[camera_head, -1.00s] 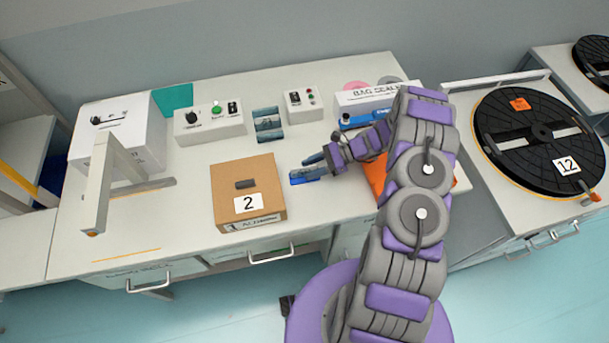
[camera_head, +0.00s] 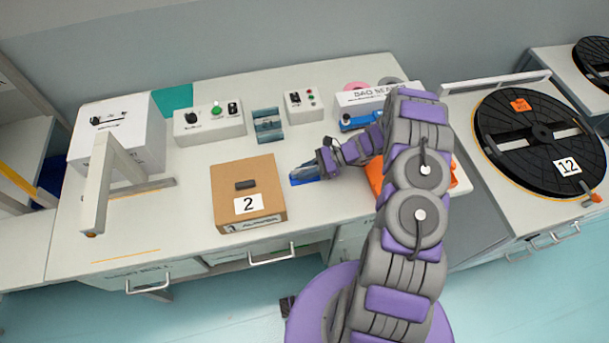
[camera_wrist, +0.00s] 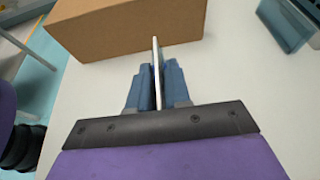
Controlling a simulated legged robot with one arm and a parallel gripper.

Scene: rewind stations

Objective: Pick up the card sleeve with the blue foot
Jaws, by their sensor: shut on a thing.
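The card sleeve with the blue foot (camera_head: 298,182) is on the bench, just right of the cardboard box. In the head view only its blue part shows, beneath my fingers. My gripper (camera_head: 304,172) is over it and hides most of it. In the wrist view the sleeve (camera_wrist: 157,65) shows edge-on as a thin pale upright plate. My gripper (camera_wrist: 158,85) is shut on it, with one blue-grey finger on each side. The foot is hidden in the wrist view. I cannot tell whether the sleeve is clear of the bench.
The cardboard box marked 2 (camera_head: 247,188) stands close by on the left; it also shows in the wrist view (camera_wrist: 130,25). A blue-grey holder (camera_head: 268,125) and control boxes (camera_head: 210,122) stand behind. An orange item (camera_head: 375,175) lies right, beside my arm.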

